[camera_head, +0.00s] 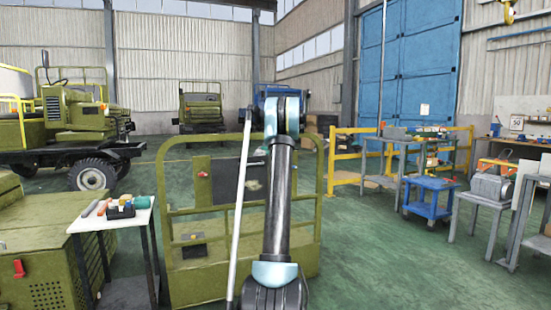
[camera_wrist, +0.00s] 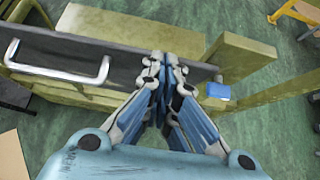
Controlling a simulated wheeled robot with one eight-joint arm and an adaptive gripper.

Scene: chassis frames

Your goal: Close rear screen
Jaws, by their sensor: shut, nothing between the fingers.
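The olive chassis frame (camera_head: 181,284) stands directly in front of me. A dark flat panel (camera_head: 226,172), likely the rear screen, is set in its upper part, partly hidden behind my arm. In the wrist view a dark panel (camera_wrist: 122,68) runs across the upper part, with a pale grey handle (camera_wrist: 60,72) at its left. My gripper (camera_wrist: 165,60) is shut and empty, its fingertips over the right part of this dark panel. Whether they touch it, I cannot tell. The gripper is hidden behind my arm in the head view.
A small white-topped table (camera_head: 112,218) with tools stands at left, beside a green cabinet (camera_head: 35,245). A blue cart (camera_head: 431,205) and grey benches stand at right. A small blue block (camera_wrist: 218,91) lies right of my fingers.

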